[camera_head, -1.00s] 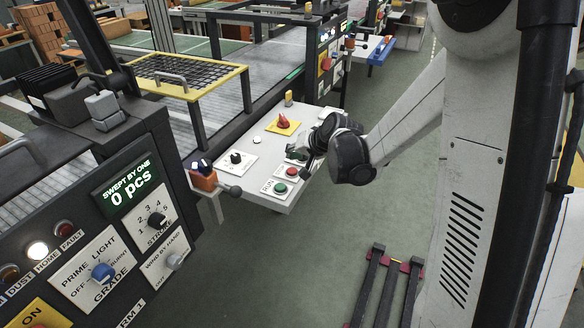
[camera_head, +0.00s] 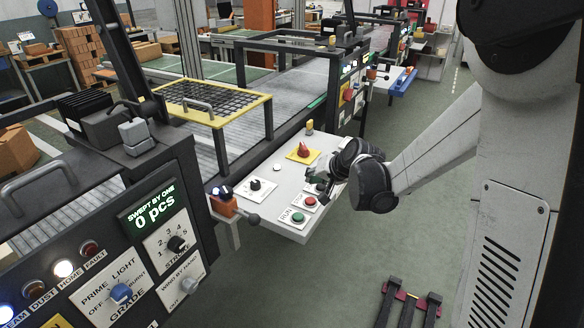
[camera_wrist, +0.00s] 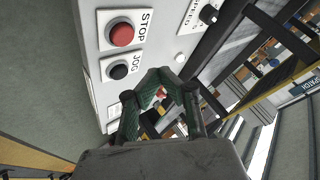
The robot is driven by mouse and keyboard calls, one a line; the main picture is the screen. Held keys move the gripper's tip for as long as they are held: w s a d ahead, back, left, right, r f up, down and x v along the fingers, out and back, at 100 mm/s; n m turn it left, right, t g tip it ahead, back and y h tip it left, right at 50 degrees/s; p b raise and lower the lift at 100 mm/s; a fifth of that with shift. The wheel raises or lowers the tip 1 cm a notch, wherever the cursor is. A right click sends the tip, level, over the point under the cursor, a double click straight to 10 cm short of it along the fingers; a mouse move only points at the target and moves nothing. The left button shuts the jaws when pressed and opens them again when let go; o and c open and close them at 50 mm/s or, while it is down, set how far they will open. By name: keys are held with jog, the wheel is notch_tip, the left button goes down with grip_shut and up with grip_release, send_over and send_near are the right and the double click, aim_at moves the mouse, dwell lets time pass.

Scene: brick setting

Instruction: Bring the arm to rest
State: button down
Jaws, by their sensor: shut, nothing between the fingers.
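My gripper (camera_head: 322,183) is over the white control desk in the head view, at the end of my bent arm. In the wrist view its dark fingers (camera_wrist: 158,80) come together at the tips with nothing held between them. The fingers are beside the black JOG button (camera_wrist: 118,71) and the red STOP button (camera_wrist: 122,34). In the head view the red STOP button (camera_head: 310,201) and the green RUN button (camera_head: 298,217) are visible just below the gripper. I cannot tell from these views whether the fingertips touch the desk.
The control desk (camera_head: 282,196) also carries a black knob (camera_head: 255,184) and a red switch on a yellow plate (camera_head: 303,152). A yellow-framed mesh guard (camera_head: 212,101) stands behind it. A dark panel (camera_head: 150,245) is at left. Green floor (camera_head: 350,265) lies open in front.

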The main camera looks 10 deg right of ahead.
jog(key=shift+s, duration=0.1)
jog(key=s+r+n+h, duration=0.1)
jog(key=s+r, duration=0.3)
jog(key=s, duration=0.6)
jog(key=s+r+n+h, duration=0.1)
jog(key=s+r, duration=0.3)
jog(key=s, duration=0.7)
jog(key=s+r+n+g+h, duration=0.1)
jog(key=s+r+n, duration=0.1)
jog(key=s, duration=0.9)
jog(key=shift+r+h, duration=0.4)
jog(key=shift+r, duration=0.5)
jog(key=shift+s+a, duration=0.1)
